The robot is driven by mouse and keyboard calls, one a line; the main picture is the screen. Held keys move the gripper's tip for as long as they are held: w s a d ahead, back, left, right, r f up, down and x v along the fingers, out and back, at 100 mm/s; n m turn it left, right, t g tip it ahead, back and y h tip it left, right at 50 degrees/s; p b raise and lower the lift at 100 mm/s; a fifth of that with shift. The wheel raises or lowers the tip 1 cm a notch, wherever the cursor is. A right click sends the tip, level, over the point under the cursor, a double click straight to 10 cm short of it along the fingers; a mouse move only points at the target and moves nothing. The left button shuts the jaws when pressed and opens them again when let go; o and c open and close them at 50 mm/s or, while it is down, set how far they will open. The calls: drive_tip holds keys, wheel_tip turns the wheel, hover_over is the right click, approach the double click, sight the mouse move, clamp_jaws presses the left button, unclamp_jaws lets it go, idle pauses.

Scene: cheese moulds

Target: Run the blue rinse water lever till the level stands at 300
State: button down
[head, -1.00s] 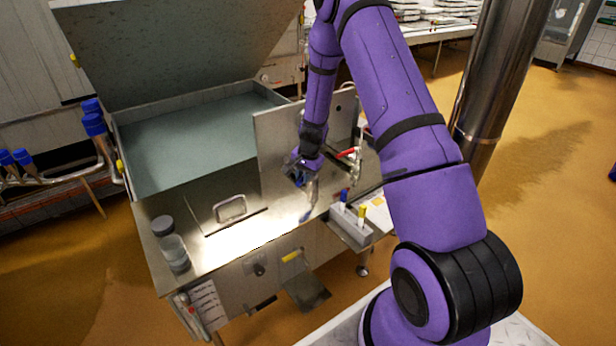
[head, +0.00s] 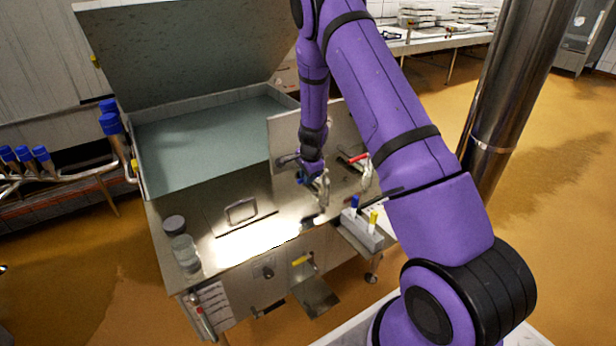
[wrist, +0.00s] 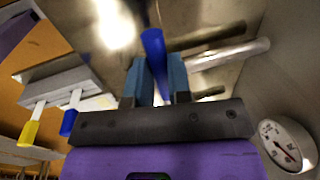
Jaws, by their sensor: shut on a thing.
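My gripper (head: 312,177) is low in front of the upright steel panel, at a tap on the steel bench; it also shows in the wrist view (wrist: 157,82). Its blue-grey fingers are shut on the blue lever (wrist: 154,48), which sticks out between them. In the head view the lever is mostly hidden by the gripper. A second tap with a red lever (head: 357,158) stands just right of it. The vat (head: 140,165) behind holds blue-grey liquid. No level mark reading 300 can be made out.
A round dial (wrist: 286,146) is at the wrist view's lower right, its figures too small to read. A small rack (head: 362,236) with blue- and yellow-handled tools sits at the bench's front right. Lidded jars (head: 184,252) stand at its left. A steel post (head: 512,105) rises at right.

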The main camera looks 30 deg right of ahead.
drive_tip(key=c, duration=1.1)
unclamp_jaws()
drive_tip(key=shift+o, duration=0.2)
wheel_tip(320, 180, up, 11)
drive_tip(key=s, duration=0.2)
drive_tip(key=shift+f, duration=0.2)
